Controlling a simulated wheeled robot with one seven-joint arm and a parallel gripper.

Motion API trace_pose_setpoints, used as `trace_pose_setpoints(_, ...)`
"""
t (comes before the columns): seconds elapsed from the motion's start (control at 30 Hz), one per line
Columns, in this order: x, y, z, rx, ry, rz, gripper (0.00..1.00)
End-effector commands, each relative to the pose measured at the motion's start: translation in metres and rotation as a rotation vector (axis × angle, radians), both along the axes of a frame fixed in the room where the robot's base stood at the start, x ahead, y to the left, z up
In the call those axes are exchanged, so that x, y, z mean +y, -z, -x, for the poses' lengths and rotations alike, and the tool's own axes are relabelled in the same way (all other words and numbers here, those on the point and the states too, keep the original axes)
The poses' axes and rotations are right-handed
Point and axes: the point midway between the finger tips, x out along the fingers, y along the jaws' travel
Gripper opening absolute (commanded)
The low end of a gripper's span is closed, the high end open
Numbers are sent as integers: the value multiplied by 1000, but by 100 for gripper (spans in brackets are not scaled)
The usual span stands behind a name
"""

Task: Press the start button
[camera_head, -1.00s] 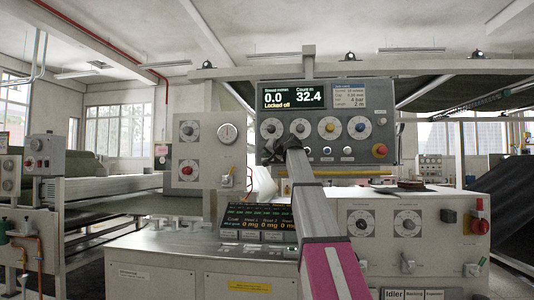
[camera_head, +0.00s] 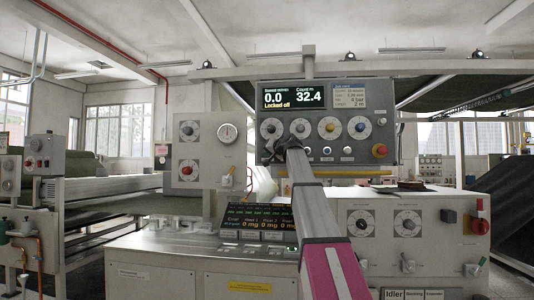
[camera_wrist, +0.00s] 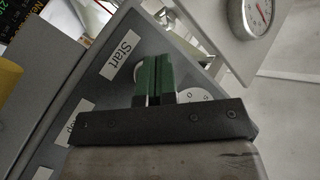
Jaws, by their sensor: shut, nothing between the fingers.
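The grey control panel (camera_head: 390,118) carries a display, a row of dials and a row of small buttons. In the wrist view a white label reading "Start" (camera_wrist: 121,55) is on the panel, just left of my gripper's fingers. My gripper (camera_wrist: 154,60) has green fingers closed together with nothing between them, their tips over the panel beside that label.
A red stop-like button (camera_head: 380,150) is at the panel's lower right. A round gauge (camera_head: 228,133) on a pale box stands left of the panel; a gauge (camera_wrist: 257,14) also shows in the wrist view. A lower black display (camera_head: 256,218) sits beneath my arm.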

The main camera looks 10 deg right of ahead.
Motion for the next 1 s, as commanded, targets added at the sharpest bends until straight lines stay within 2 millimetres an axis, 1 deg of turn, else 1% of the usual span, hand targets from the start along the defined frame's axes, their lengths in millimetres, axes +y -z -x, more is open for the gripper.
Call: trace_pose_setpoints(1.0, -3, 0, -8, -1, 1, 0, 0)
